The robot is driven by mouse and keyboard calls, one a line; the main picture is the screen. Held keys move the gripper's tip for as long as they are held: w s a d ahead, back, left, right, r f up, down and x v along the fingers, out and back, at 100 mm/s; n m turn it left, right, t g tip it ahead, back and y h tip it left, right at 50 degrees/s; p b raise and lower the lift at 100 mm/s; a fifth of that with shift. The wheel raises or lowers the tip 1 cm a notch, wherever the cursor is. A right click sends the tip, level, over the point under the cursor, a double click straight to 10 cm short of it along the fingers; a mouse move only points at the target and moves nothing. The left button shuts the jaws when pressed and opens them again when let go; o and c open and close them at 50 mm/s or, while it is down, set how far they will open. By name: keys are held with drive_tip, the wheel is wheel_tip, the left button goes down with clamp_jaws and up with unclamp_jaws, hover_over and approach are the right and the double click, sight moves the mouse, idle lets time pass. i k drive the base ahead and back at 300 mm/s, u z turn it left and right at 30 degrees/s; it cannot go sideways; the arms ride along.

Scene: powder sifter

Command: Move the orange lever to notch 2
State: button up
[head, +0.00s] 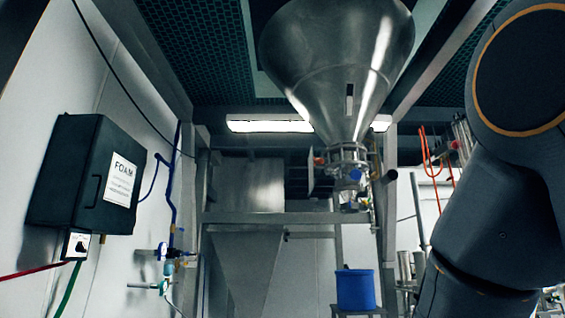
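A small orange-red part (319,161) shows at the left of the valve assembly (348,160) under the steel hopper. It may be the orange lever, but it is too small to be sure. No notches or numbers can be made out, so the lever's setting cannot be told. A blue round part (355,174) sits on the same assembly. My arm fills the right side of the view. My gripper is out of view, so its place relative to the lever is hidden.
The large conical hopper (340,60) hangs at top centre within a metal frame (265,217). A blue bucket (355,290) stands below it. A black box labelled FOAM (75,180) and blue-handled valves (163,252) are on the left wall. Orange hoses (428,155) hang at right.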

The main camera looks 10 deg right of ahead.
sight(320, 161)
drive_tip(key=u, duration=0.1)
drive_tip(key=i, duration=0.9)
drive_tip(key=z, duration=0.3)
